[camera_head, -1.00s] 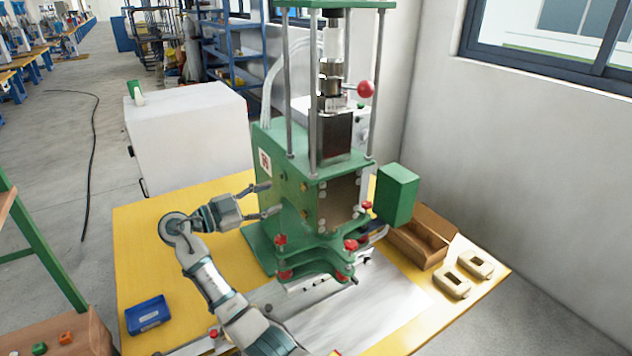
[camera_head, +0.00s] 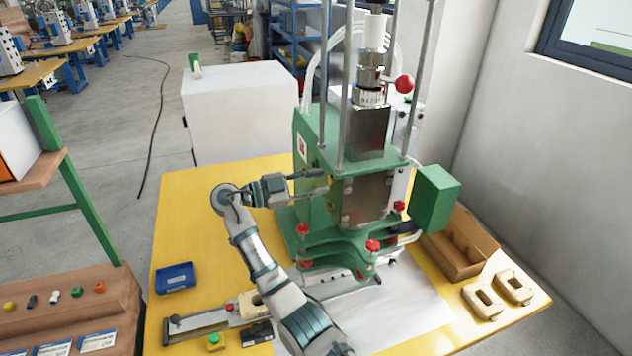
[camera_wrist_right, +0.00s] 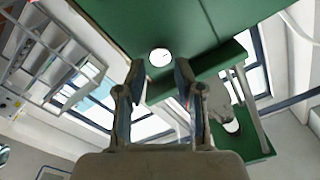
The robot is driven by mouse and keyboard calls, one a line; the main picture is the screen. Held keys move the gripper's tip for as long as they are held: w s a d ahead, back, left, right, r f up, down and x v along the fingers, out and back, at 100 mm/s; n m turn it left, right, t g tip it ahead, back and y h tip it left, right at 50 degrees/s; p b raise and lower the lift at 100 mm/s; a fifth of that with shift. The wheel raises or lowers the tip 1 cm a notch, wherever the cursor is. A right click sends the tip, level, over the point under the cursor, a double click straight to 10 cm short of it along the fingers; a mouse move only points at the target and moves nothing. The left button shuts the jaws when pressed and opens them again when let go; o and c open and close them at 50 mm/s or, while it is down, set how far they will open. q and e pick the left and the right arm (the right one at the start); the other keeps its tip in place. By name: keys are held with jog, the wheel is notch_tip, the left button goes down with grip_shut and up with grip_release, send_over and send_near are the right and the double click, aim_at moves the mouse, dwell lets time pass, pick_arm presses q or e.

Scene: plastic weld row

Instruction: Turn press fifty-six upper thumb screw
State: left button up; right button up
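The green press (camera_head: 345,205) stands on the yellow table. Red-headed thumb screws sit around its lower plates: an upper left one (camera_head: 302,229), an upper front one (camera_head: 372,245) and an upper right one (camera_head: 399,206), with others lower down. I cannot tell which is the named one. My right gripper (camera_head: 322,182) is open and empty beside the press's left side, above the upper left screw. In the right wrist view my gripper (camera_wrist_right: 157,72) has its fingers apart, facing a green surface with a pale round disc (camera_wrist_right: 160,57) between and beyond the fingertips. My left gripper is not in view.
A blue tray (camera_head: 175,278) lies at the table's left. A brown box (camera_head: 460,245) and tan frame pieces (camera_head: 514,286) lie right of the press. A green box (camera_head: 436,197) juts from the press's right side. Yellow tabletop left of my arm is mostly clear.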

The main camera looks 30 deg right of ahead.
jog(key=shift+d+f, duration=0.15)
jog(key=shift+d, duration=0.3)
jog(key=c, duration=0.4)
jog(key=shift+d, duration=0.5)
grip_shut()
jog(key=shift+a, duration=0.1)
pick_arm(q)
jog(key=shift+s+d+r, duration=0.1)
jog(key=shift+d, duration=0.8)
pick_arm(e)
jog(key=shift+a, duration=0.1)
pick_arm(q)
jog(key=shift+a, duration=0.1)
pick_arm(e)
jog(key=shift+n, duration=0.3)
